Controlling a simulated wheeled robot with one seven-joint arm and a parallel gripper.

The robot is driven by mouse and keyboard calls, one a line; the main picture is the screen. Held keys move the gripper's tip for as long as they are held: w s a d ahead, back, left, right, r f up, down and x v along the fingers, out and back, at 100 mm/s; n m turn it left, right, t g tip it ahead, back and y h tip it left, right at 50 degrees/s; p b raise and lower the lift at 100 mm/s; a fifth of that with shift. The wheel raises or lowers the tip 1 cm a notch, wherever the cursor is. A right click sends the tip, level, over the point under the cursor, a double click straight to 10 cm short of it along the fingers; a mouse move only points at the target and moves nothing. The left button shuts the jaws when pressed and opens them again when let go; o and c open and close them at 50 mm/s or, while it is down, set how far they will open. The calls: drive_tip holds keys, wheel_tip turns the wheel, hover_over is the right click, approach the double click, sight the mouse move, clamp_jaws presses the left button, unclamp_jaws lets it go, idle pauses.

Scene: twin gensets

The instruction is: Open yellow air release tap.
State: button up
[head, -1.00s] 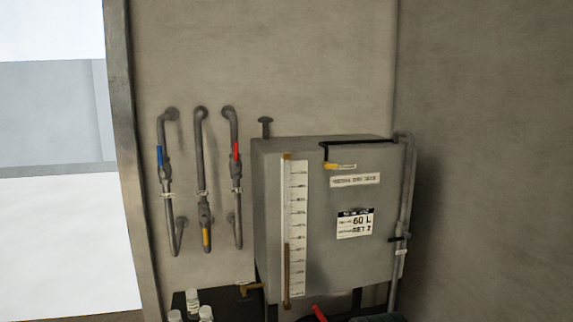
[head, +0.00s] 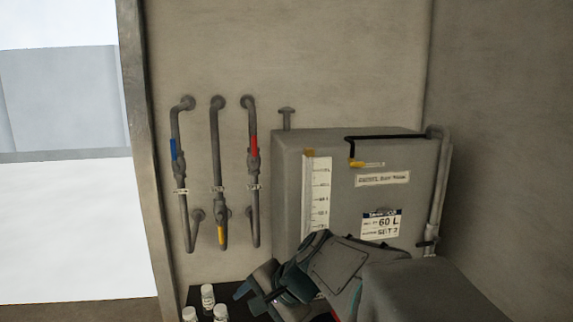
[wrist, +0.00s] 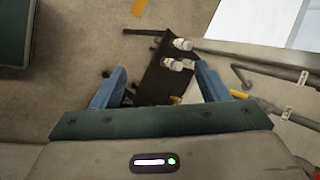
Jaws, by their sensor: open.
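Two yellow levers show in the head view, and I cannot tell from labels which is the air release tap. One yellow handle (head: 221,235) points down on the lower middle wall pipe. The other yellow lever (head: 368,164) lies level on the tank front, at the end of a black line. My gripper (head: 256,297) is low in front of the tank, below and right of the pipe handle and apart from both. In the wrist view my gripper (wrist: 158,70) has its blue fingers spread, with nothing held. A yellow piece (wrist: 239,94) shows right of them there.
Wall pipes with a blue handle (head: 173,149) and a red handle (head: 254,146) flank the middle pipe. The grey tank (head: 290,180) stands to their right. White-capped bottles (head: 208,296) stand on a black surface below the pipes; they also show in the wrist view (wrist: 178,64).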

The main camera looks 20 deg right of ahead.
drive_tip(key=w+d+r+m+t, duration=0.3)
drive_tip(key=w+d+r+m, duration=0.2)
drive_tip(key=w+d+m, duration=0.1)
drive_tip(key=m+t+h+p, duration=0.3)
drive_tip(key=m+t+h, duration=0.6)
drive_tip(key=m, duration=1.1)
approach(357, 165)
drive_tip(key=p+x, duration=0.2)
drive_tip(key=x, duration=0.3)
drive_tip(key=p+x, duration=0.2)
drive_tip(key=x, duration=0.3)
drive_tip(key=shift+w+d+f, duration=0.1)
drive_tip(key=shift+w+d, duration=0.15)
drive_tip(key=shift+d, duration=0.05)
drive_tip(key=c, duration=0.9)
